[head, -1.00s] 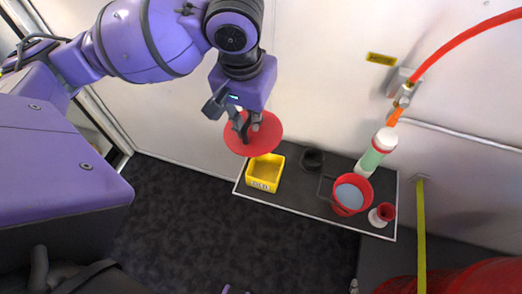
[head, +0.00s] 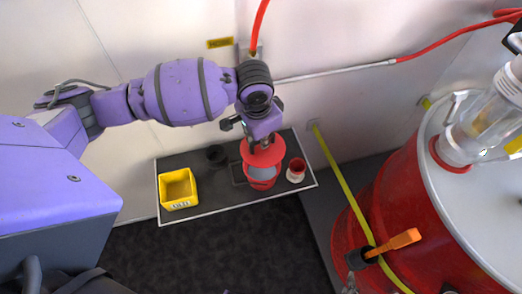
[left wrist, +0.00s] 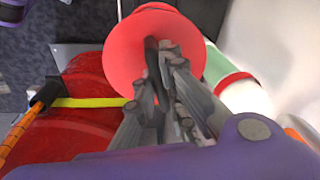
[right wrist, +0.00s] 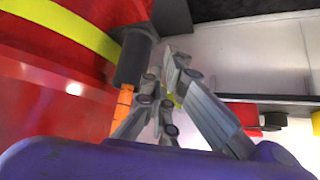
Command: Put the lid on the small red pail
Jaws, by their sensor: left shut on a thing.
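My left gripper (head: 262,142) is shut on the flat red lid (head: 256,156). The lid also shows in the left wrist view (left wrist: 125,48), between the fingers (left wrist: 160,60). The small red pail (head: 262,183) stands on the dark tray, with the lid above its back part. Its pale blue inside shows below the lid's front edge; the rest of the opening is hidden. I cannot tell whether lid and pail touch. My right gripper (right wrist: 163,75) shows only in the right wrist view, near a red surface; its jaw opening is unclear.
The dark tray (head: 215,208) also holds a yellow bin (head: 178,188), a black round piece (head: 216,155) and a red-and-white cup (head: 296,170). A large red drum (head: 390,200) with an orange-handled valve (head: 400,241) and a yellow strap (head: 340,180) stands to the right.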

